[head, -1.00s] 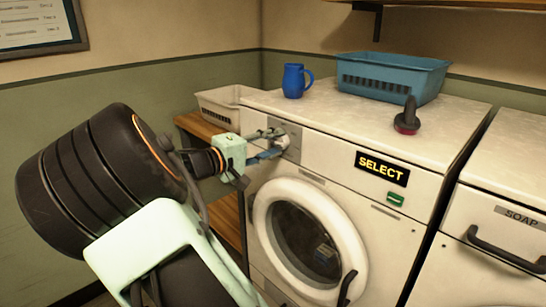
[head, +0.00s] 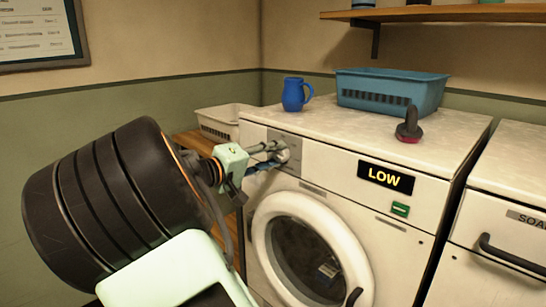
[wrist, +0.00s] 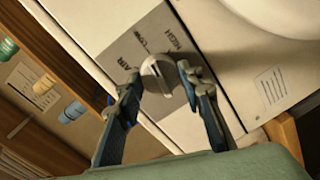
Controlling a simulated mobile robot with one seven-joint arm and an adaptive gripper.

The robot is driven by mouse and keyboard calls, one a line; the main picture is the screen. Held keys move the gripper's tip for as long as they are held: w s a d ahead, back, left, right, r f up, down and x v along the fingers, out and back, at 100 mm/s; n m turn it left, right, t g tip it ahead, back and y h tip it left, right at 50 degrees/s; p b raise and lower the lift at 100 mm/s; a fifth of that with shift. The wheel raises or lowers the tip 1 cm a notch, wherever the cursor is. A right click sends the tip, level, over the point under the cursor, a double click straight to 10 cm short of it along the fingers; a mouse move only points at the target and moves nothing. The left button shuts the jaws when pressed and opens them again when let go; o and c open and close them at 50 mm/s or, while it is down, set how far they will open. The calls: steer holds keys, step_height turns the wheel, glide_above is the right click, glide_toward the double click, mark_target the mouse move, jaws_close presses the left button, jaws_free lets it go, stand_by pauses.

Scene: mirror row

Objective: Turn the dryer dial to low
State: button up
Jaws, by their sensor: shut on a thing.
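The dryer (head: 335,170) is a white front-loader with a round door. The dial (head: 281,152) is a pale round knob on a grey panel at the dryer's upper left. In the wrist view the dial (wrist: 160,75) shows between my fingers, with the labels AIR, LOW and HIGH around it. My gripper (head: 270,156) is shut on the dial; its fingers (wrist: 162,85) lie on either side of it. Part of the dial is hidden by the fingers in the head view.
On the dryer top are a blue mug (head: 294,95), a blue basket (head: 392,92) and a dark-handled brush-like object (head: 409,127). A green button (head: 400,209) is below the display. A white basket (head: 220,122) sits on a wooden shelf at left. Another machine (head: 510,190) stands at right.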

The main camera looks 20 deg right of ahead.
steer(key=o, duration=1.2)
steer(key=shift+c, duration=0.2)
steer(key=shift+a, duration=0.15)
steer(key=v, duration=1.2)
